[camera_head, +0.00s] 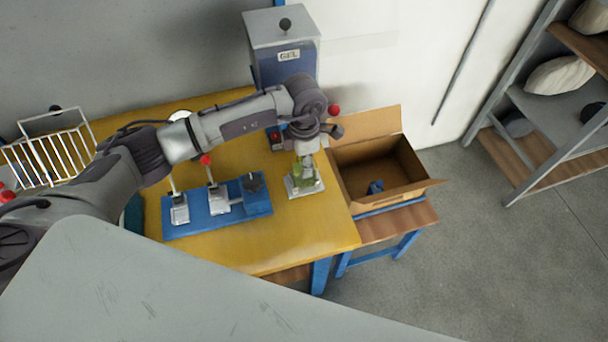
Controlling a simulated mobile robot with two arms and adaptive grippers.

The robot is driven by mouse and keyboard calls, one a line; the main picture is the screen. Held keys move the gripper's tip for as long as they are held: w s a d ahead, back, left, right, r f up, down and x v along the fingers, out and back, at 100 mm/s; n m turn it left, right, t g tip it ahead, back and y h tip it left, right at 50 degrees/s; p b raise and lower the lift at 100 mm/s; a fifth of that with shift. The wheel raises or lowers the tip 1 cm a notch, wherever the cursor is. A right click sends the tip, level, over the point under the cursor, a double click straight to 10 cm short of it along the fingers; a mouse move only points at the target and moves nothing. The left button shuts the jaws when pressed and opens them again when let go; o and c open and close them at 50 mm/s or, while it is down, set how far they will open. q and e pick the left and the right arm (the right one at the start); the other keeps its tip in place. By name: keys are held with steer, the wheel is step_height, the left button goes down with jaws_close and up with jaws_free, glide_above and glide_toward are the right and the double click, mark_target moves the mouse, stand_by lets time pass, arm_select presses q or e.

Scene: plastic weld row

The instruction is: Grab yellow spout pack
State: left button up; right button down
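My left arm reaches across the yellow table from the left, and my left gripper (305,152) points down near the table's right edge. Directly below it is a small yellow-green pack (303,171), which looks like the spout pack, on a pale metallic base. The gripper's fingers overlap the top of the pack, and they are too small to tell whether they are open or closed on it. My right gripper is not in view.
A blue fixture board (200,226) with metal blocks lies on the yellow table (310,236). A grey-blue "GEL" machine (283,62) stands behind. An open cardboard box (362,200) with a small blue item sits right, on a low stand. A wire basket (50,158) is at left; shelves (540,105) stand far right.

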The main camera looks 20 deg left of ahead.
arm_select(q)
jaws_close()
